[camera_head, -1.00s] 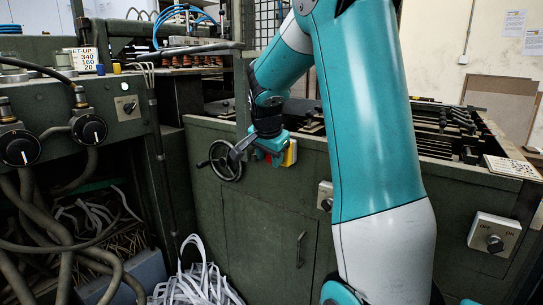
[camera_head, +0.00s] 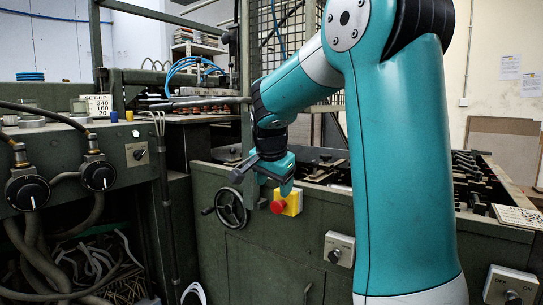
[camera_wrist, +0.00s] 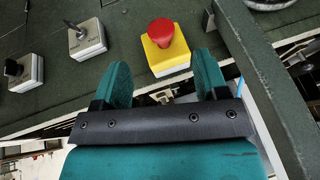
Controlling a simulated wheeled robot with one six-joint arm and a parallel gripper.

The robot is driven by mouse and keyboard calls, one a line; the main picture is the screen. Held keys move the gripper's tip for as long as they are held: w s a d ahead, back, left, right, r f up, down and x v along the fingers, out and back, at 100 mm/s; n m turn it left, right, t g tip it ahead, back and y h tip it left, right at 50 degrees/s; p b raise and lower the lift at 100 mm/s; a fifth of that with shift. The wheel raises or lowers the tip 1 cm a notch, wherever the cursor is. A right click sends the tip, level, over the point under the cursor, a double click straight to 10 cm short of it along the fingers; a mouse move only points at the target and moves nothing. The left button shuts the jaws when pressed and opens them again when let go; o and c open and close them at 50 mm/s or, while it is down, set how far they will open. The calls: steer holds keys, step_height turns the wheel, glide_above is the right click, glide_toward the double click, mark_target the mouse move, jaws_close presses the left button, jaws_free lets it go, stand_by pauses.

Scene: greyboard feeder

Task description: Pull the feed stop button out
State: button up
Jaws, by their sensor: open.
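The feed stop button (camera_head: 279,206) is a red mushroom head on a yellow box (camera_head: 292,202), fixed to the dark green machine front. In the wrist view the red button (camera_wrist: 161,31) and its yellow box (camera_wrist: 167,57) lie just beyond my fingertips, in line with the gap between them. My gripper (camera_wrist: 163,75) is open, with two teal fingers apart and nothing between them. In the head view my gripper (camera_head: 284,182) is just above the button, apart from it.
A handwheel (camera_head: 231,208) sits left of the button. A switch box (camera_head: 339,249) is to its right, and another (camera_head: 510,287) is further right. The machine's top edge and rods lie behind my gripper. A control panel with dials (camera_head: 27,192) stands at the left.

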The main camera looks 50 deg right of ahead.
steer(key=p+v, duration=0.1)
steer(key=v, duration=0.7)
steer(key=shift+r, duration=0.35)
steer(key=s+a+f+n+y, duration=0.2)
steer(key=a+f+n, duration=0.1)
steer(key=a+n, duration=0.4)
steer(key=s+a+f+n+y, duration=0.2)
steer(key=a+f+n, duration=0.2)
steer(key=a, duration=0.6)
steer(key=s+a+f+n+y, duration=0.2)
steer(key=a+f+n, duration=0.1)
steer(key=a+n, duration=0.4)
steer(key=s+a+f+n+g+y, duration=0.25)
steer(key=s+a+n, duration=0.35)
steer(key=s+a, duration=0.35)
step_height(320, 180, up, 11)
steer(key=a+p, duration=0.1)
steer(key=p, duration=1.1)
steer(key=shift+s+r+n, duration=0.2)
steer(key=shift+s+n, duration=0.1)
steer(key=shift+s, duration=0.05)
